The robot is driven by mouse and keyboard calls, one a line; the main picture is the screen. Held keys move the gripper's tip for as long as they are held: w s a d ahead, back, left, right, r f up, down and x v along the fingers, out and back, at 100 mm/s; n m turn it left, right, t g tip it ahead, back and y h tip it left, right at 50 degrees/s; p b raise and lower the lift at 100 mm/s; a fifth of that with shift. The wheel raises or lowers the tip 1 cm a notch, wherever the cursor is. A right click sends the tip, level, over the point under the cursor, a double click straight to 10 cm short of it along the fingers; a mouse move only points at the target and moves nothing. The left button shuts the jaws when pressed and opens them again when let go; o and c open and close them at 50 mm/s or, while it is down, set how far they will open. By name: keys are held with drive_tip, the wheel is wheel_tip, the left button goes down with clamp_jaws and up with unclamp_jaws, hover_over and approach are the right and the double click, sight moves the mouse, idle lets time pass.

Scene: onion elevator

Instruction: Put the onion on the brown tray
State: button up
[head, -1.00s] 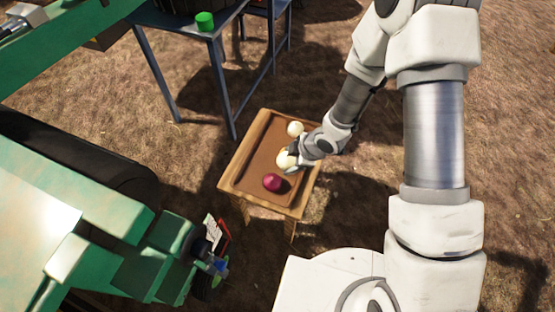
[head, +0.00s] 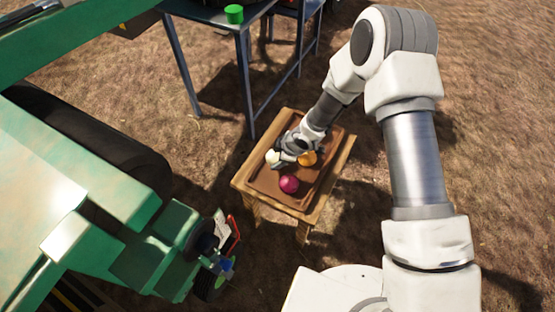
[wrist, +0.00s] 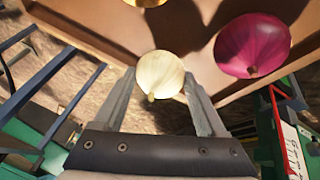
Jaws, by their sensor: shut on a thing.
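A pale cream onion (head: 272,157) is held between the two fingertips of my gripper (head: 278,162), at the left side of the brown tray (head: 262,184) in the head view. In the wrist view the pale onion (wrist: 160,72) sits between the fingertips, in front of the tray's edge (wrist: 105,47), with bare ground showing below that edge. How high it is above the tray I cannot tell. A red onion (head: 289,184) lies on the tray near its front, and shows in the wrist view (wrist: 252,45). An orange-yellow onion (head: 308,158) lies on the tray beside my gripper.
The tray rests on a small wooden stand (head: 303,231). A blue metal table (head: 245,60) with a green cup (head: 234,14) stands behind. Green machinery (head: 60,200) fills the left side. Open dry ground (head: 480,110) lies to the right.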

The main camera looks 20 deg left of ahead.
drive_tip(key=shift+f, duration=0.65)
drive_tip(key=shift+f, duration=0.2)
drive_tip(key=o, duration=1.4)
drive_tip(key=p+v, duration=0.4)
drive_tip(key=v, duration=0.8)
drive_tip(key=shift+r, duration=0.2)
